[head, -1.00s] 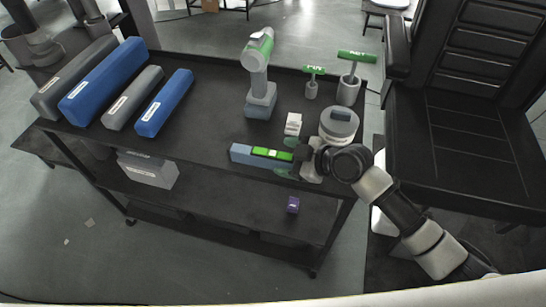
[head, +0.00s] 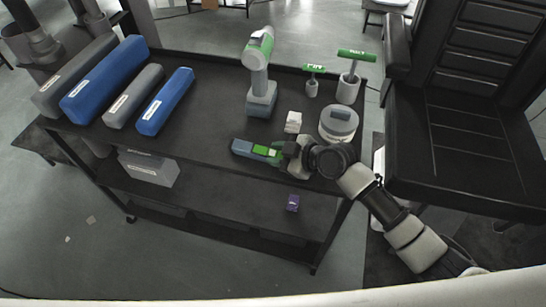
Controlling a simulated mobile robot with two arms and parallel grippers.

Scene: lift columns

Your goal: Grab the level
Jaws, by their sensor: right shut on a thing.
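The level (head: 261,151) is a short blue-grey bar with a bright green section, near the front right of the black cart's top. My right gripper (head: 279,153) reaches in from the right and is shut on the right part of the level, which its fingers partly hide. I cannot tell whether the level rests on the cart or is slightly lifted. My left gripper is not in view.
A drill (head: 258,70) stands at the back middle, with two green-handled tools (head: 314,80) (head: 350,78) to its right. A small white box (head: 293,122) and a round grey container (head: 338,124) stand close behind my right gripper.

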